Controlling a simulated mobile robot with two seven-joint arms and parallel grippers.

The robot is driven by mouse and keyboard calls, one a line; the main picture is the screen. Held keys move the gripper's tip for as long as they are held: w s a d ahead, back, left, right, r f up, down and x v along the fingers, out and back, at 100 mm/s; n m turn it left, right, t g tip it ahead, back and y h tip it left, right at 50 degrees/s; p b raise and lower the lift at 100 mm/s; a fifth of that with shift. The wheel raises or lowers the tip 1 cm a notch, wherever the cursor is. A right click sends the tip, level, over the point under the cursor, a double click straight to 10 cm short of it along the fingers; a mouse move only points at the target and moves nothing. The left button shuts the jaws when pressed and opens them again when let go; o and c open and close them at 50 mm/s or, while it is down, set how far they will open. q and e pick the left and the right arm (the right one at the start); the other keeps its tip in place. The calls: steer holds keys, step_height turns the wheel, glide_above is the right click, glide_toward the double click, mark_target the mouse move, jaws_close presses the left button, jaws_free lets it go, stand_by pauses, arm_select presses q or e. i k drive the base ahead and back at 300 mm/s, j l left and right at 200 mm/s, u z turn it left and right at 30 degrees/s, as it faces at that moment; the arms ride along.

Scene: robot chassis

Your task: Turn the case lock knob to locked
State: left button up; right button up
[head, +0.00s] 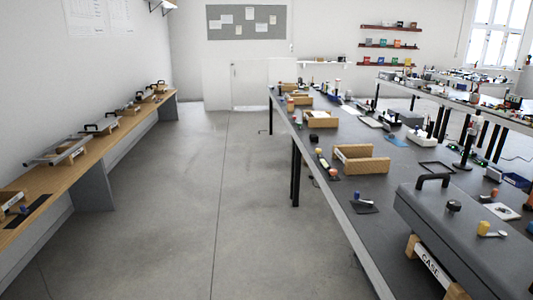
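A grey case (465,228) sits at the front right on the dark workbench. A label reading CASE (431,264) is on its near side, between wooden blocks. A black handle (433,180) stands up on its top. A small dark knob (453,206) is on the top face, behind and right of the label. Neither of my grippers is in the head view.
The long workbench (345,195) holds wooden trays (361,165) and small parts. A wooden bench (75,168) with several handled items runs along the left wall. The grey floor (190,200) between the benches is clear. A second table (440,92) stands at the back right.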

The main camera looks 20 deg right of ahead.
mark_target(454, 205)
steer(key=i+l+u, duration=0.4)
steer(key=i, duration=0.2)
steer(key=j+u, duration=0.1)
steer(key=u, duration=5.4)
